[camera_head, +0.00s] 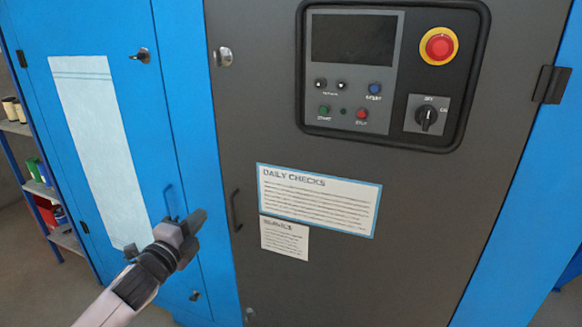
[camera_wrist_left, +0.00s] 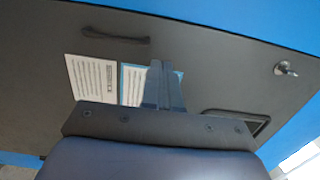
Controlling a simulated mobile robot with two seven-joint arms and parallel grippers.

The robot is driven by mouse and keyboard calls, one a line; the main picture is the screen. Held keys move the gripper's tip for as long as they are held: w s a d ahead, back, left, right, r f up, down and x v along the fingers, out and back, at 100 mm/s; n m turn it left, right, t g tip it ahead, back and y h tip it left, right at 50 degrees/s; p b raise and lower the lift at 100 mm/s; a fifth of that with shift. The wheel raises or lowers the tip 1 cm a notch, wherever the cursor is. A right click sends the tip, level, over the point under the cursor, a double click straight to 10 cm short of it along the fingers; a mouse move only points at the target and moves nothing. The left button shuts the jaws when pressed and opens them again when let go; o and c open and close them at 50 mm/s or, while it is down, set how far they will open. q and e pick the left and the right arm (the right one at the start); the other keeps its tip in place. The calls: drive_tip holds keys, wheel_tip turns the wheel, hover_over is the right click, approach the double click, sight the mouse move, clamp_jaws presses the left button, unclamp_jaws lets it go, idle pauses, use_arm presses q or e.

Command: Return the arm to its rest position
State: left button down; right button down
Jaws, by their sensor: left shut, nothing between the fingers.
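My left gripper (camera_head: 196,219) comes in from the lower left in the head view, in front of the blue cabinet panel and left of the dark door's handle. Its fingers are shut with nothing between them. In the left wrist view the shut fingers (camera_wrist_left: 163,85) stand out against the dark door and the paper signs. The gripper appears apart from the cabinet, though the exact gap cannot be told. My right gripper is not in view.
The dark cabinet door (camera_head: 380,270) carries a control panel (camera_head: 392,75) with a red emergency button (camera_head: 438,46), a daily checks sign (camera_head: 318,200) and a handle (camera_head: 235,210). A blue door (camera_head: 150,120) is beside it. Shelves (camera_head: 38,188) stand at far left.

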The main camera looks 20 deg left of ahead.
use_arm(q)
drive_tip(key=s+d+f+n+g+h+p, duration=0.2)
drive_tip(key=s+d+f+n+g+p, duration=0.1)
drive_tip(key=s+d+f+n, duration=0.4)
drive_tip(key=s+d+f+n+g+h+p, duration=0.2)
drive_tip(key=s+d+f+n+g+p, duration=0.2)
drive_tip(key=s+d+f+n, duration=0.3)
drive_tip(key=s+d+f, duration=0.3)
drive_tip(key=s+d, duration=0.4)
drive_tip(key=shift+d+p, duration=0.2)
drive_tip(key=shift+p, duration=0.1)
